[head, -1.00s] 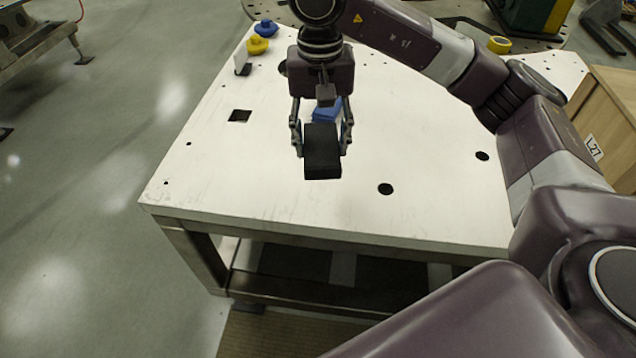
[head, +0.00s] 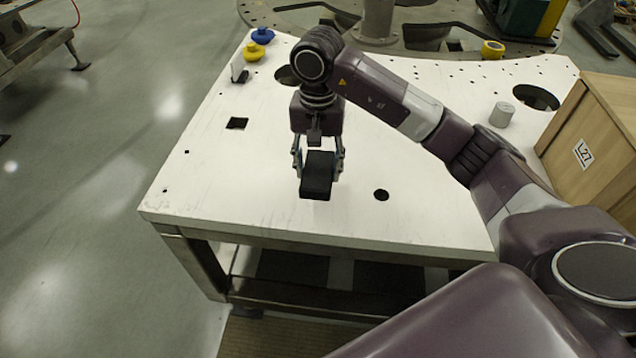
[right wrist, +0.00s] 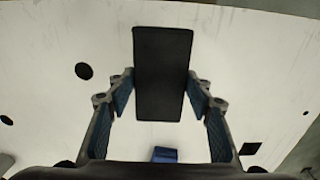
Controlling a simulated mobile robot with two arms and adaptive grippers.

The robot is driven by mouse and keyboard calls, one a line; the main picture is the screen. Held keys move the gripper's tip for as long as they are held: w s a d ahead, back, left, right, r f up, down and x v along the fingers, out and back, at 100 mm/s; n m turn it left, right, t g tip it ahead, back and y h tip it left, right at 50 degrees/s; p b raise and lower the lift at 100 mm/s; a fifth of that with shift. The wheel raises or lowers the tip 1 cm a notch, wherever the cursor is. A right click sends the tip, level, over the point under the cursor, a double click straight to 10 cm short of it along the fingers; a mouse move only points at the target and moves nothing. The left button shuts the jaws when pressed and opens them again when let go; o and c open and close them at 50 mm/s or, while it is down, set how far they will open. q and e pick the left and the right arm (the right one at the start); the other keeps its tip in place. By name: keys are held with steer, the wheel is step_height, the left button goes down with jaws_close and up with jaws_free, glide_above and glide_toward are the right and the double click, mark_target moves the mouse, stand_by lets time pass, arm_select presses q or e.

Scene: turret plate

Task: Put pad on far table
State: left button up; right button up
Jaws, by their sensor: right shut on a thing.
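The pad is a black rectangular block (head: 317,176). My right gripper (head: 318,166) is shut on it, with a finger on each side, over the white table (head: 240,200) near its front half. In the right wrist view the pad (right wrist: 162,75) sits between the fingertips, its long side pointing away from the palm. Whether the pad touches the tabletop is hard to tell. A blue block (right wrist: 164,155) shows below the pad in the right wrist view; the gripper hides it in the head view. My left gripper is not in view.
Blue (head: 262,35) and yellow (head: 253,52) knobbed pieces stand at the table's back left. A grey cylinder (head: 502,114) and wooden box (head: 590,140) are at right. The table's front left is clear.

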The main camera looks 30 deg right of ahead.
step_height(320, 180, down, 3)
steer(key=shift+r, duration=0.2)
step_height(320, 180, down, 4)
steer(key=shift+r+p, duration=0.15)
steer(key=shift+p, duration=0.65)
steer(key=shift+f+b, duration=0.2)
steer(key=shift+b, duration=0.1)
steer(key=o, duration=1.1)
steer(key=shift+o, duration=0.2)
